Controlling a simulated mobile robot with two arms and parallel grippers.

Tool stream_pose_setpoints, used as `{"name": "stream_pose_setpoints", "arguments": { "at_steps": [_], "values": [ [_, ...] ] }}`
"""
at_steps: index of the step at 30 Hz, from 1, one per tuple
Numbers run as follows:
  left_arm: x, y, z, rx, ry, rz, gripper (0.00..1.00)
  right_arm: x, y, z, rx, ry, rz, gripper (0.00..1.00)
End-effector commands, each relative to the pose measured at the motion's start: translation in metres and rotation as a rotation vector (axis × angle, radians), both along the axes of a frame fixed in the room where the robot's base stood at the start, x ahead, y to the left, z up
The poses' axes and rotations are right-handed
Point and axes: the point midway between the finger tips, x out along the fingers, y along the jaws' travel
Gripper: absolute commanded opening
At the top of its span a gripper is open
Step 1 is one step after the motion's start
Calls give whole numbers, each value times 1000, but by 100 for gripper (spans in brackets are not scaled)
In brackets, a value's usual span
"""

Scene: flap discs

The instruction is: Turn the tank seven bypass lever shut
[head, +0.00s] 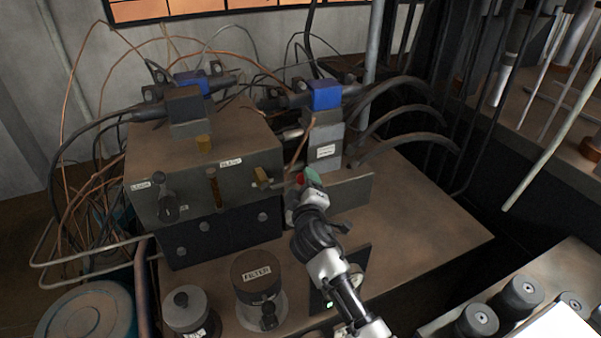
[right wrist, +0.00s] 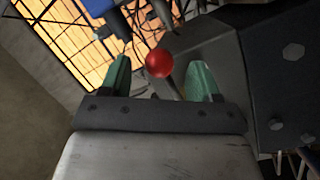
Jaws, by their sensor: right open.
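A red ball knob (head: 300,179) shows at the tip of my right gripper (head: 310,177), in front of the grey valve block with a white label. In the right wrist view the red knob (right wrist: 159,63) appears between the two green fingers of my right gripper (right wrist: 160,79). The fingers are apart, with gaps on both sides of the knob. Whether the knob lies between the fingertips or just beyond them, I cannot tell. My left gripper is out of view.
A metal box (head: 205,170) with small levers and labels stands left of the gripper. A labelled filter canister (head: 258,272) and a smaller capped cylinder (head: 186,308) stand in front. Black hoses (head: 410,112) arch at right. The brown bench top (head: 430,225) is clear at right.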

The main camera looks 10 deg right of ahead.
Motion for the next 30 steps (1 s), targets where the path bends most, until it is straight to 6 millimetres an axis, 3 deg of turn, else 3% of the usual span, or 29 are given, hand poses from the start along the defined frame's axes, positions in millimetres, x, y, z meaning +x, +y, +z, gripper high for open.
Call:
{"name": "stream_pose_setpoints", "arguments": {
  "at_steps": [3, 9, 20, 30],
  "values": [
    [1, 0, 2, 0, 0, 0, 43, 19, -1, 1, 0, 1, 1, 62],
    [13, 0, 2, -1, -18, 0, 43, 36, -3, 0, 2, 0, 0, 62],
    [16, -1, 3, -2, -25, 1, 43, 40, -4, 0, 1, 1, 1, 62],
    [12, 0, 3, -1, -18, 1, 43, 40, -4, 0, 2, 1, 1, 10]
  ]
}}
